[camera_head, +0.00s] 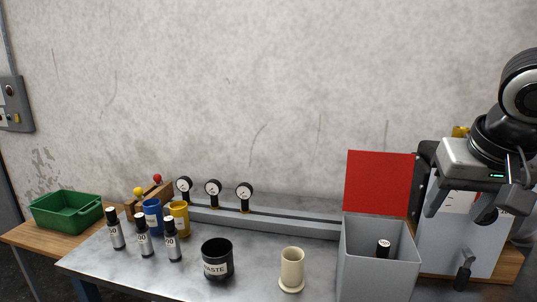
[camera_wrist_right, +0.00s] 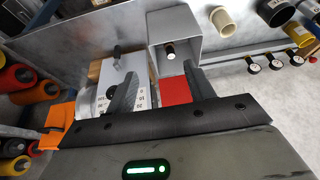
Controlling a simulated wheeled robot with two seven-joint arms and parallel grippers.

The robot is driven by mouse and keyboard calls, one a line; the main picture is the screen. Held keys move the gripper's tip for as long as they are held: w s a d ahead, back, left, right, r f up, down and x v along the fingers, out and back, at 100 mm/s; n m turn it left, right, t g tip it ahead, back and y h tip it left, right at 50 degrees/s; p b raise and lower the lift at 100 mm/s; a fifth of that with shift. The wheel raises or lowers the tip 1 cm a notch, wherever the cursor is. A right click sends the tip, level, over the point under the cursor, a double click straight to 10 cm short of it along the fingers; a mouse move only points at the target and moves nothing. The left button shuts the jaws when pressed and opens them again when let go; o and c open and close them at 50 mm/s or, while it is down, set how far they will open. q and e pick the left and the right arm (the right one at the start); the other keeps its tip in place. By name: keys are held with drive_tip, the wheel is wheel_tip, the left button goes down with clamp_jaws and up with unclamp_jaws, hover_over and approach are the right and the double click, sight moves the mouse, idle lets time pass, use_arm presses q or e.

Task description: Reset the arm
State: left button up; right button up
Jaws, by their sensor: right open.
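My right arm comes in at the upper right of the head view. Its gripper (camera_head: 476,203) hangs in front of the grey machine or panel (camera_head: 470,243) with a dark handle, to the right of the grey bin. In the right wrist view both fingers of the right gripper (camera_wrist_right: 161,92) stand apart with nothing held between them. The red panel (camera_wrist_right: 175,91) and part of a white dial show beyond the fingers. My left gripper and arm are not in the head view.
The grey bin (camera_head: 375,264) holds a black-capped bottle (camera_head: 383,247); a red panel (camera_head: 378,182) stands behind it. A cream cup (camera_head: 291,270), black waste cup (camera_head: 217,259), several bottles, blue and yellow cups, gauges and a green tray (camera_head: 66,212) stand further left.

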drive_tip(key=w+a+f+n+t+y, duration=0.1)
drive_tip(key=w+a+f+y, duration=0.1)
drive_tip(key=a+f, duration=0.45)
drive_tip(key=w+a+f+n+t+y, duration=0.15)
drive_tip(key=a+f, duration=0.25)
drive_tip(key=f, duration=0.6)
drive_tip(key=w+a+f+n+y, duration=0.25)
drive_tip(key=a+f, duration=0.25)
drive_tip(key=f, duration=0.4)
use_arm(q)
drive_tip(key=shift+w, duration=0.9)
use_arm(e)
drive_tip(key=s+d+f+t+h, duration=0.1)
drive_tip(key=s+f, duration=0.8)
drive_tip(key=s+d+f+t+h, duration=0.1)
drive_tip(key=s+d+f+t, duration=0.1)
drive_tip(key=s+f, duration=0.7)
drive_tip(key=shift+s+d+f+h, duration=0.15)
drive_tip(key=shift+s+d+h, duration=0.1)
drive_tip(key=shift+d+h, duration=0.05)
